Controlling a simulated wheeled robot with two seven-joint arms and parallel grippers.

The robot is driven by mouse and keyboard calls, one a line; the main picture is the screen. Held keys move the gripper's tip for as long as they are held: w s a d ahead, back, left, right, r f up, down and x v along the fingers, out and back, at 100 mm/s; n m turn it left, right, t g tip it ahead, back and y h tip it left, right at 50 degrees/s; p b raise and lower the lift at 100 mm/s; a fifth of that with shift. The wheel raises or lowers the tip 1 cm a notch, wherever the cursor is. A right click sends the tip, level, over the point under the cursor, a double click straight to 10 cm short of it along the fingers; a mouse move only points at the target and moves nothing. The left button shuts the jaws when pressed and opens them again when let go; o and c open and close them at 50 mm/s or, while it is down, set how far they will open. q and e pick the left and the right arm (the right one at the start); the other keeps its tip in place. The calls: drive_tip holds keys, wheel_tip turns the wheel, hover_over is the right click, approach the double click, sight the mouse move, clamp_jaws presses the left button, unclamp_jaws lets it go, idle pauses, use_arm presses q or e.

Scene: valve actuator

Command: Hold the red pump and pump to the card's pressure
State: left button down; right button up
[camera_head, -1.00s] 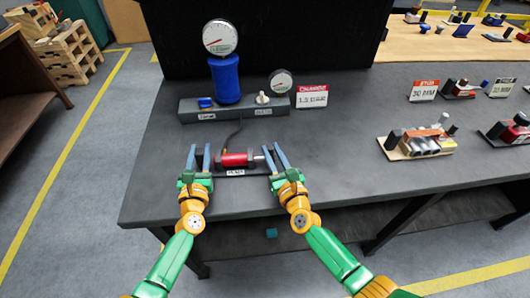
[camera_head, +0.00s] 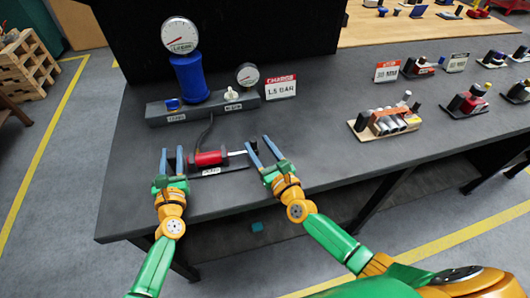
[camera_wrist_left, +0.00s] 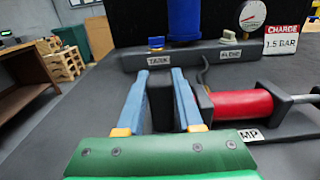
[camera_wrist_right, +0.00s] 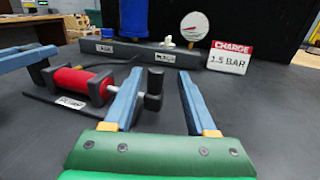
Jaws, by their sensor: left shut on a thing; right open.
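The red pump (camera_head: 208,158) lies on a dark base at the front of the bench. My left gripper (camera_head: 172,152) is shut on the black block (camera_wrist_left: 160,105) at the pump's left end. My right gripper (camera_head: 261,146) is open at the pump's right end. In the right wrist view the black handle (camera_wrist_right: 154,88) on the pump's rod shows between the fingers, nearer the left one. The card (camera_head: 281,87) reads CHARGE, 1.5 BAR. The small gauge (camera_head: 247,74) and the large gauge (camera_head: 180,36) stand behind; their needle readings are too small to tell.
A grey manifold (camera_head: 210,103) carries a blue tank (camera_head: 189,78), a blue knob (camera_head: 172,103) and a white knob (camera_head: 232,94). A hose runs from it toward the pump. Other assemblies (camera_head: 386,121) sit to the right. The bench around the pump's front is clear.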

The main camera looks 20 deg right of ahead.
drive_tip(key=v, duration=1.1)
drive_tip(key=shift+s+d, duration=0.1)
drive_tip(key=shift+s, duration=0.1)
drive_tip(key=shift+w, duration=0.1)
drive_tip(key=c, duration=0.3)
drive_tip(key=w+d+n+g+y, duration=0.1)
drive_tip(key=w+d+r+n+g+y, duration=0.1)
drive_tip(key=w+d+g, duration=0.1)
drive_tip(key=shift+w+d+n+y, duration=0.1)
drive_tip(key=shift+w+n+y, duration=0.2)
drive_tip(key=shift+n, duration=0.1)
clamp_jaws()
drive_tip(key=s+d+r+n+g+y, duration=0.2)
drive_tip(key=d+r+n+g, duration=0.1)
drive_tip(key=d+r+g, duration=0.25)
drive_tip(key=x, duration=0.6)
drive_tip(key=s+x, duration=0.1)
drive_tip(key=x, duration=0.3)
drive_tip(key=shift+a+f, duration=0.25)
drive_tip(key=shift+f, duration=0.15)
drive_tip(key=shift+w+a+f, duration=0.15)
drive_tip(key=shift+w+a, duration=1.3)
drive_tip(key=shift+w, duration=0.15)
